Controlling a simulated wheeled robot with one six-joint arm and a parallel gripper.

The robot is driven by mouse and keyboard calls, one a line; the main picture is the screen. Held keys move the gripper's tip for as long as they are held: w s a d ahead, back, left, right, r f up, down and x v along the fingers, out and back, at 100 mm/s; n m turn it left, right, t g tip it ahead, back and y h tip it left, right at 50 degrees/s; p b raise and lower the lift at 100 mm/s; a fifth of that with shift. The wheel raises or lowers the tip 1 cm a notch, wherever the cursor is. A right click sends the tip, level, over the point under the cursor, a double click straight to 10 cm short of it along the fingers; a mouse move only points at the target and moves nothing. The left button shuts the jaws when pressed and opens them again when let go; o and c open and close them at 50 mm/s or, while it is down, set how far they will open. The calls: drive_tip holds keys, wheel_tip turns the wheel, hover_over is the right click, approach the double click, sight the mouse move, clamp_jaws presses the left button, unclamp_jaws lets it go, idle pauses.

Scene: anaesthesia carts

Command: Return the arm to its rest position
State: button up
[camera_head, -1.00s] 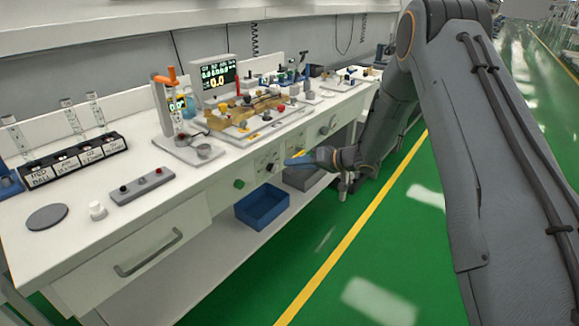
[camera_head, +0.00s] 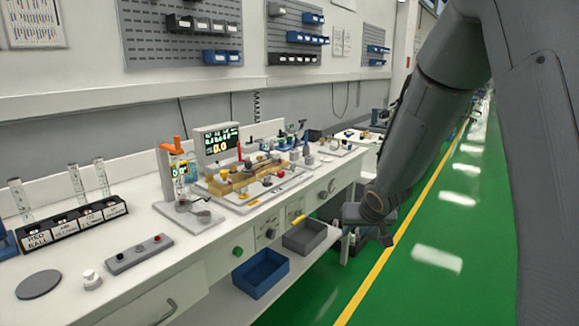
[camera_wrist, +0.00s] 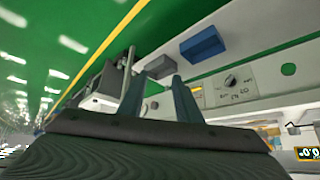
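My arm comes down from the upper right in the head view, bent, with its wrist (camera_head: 372,206) low in front of the cart's front face. The wrist is over the green floor side, right of the grey bin. My gripper shows best in the wrist view (camera_wrist: 157,76), where two blue-grey fingers stand apart with nothing between them. The fingers are hard to make out in the head view. The gripper appears clear of the bins and the cart front.
The white cart top (camera_head: 190,240) carries a monitor (camera_head: 217,140), a labelled tube rack (camera_head: 75,224) and a button box (camera_head: 138,253). A blue bin (camera_head: 261,273) and grey bin (camera_head: 305,236) sit on the lower shelf. Green floor (camera_head: 440,285) is open at right.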

drive_tip(key=s+r+g, duration=0.2)
drive_tip(key=s+g, duration=0.5)
drive_tip(key=s, duration=2.5)
drive_tip(key=shift+d+g+h+p, duration=0.15)
drive_tip(key=shift+g+h+p, duration=0.15)
drive_tip(key=shift+p, duration=0.1)
drive_tip(key=shift+w, duration=0.1)
drive_tip(key=shift+c, duration=0.4)
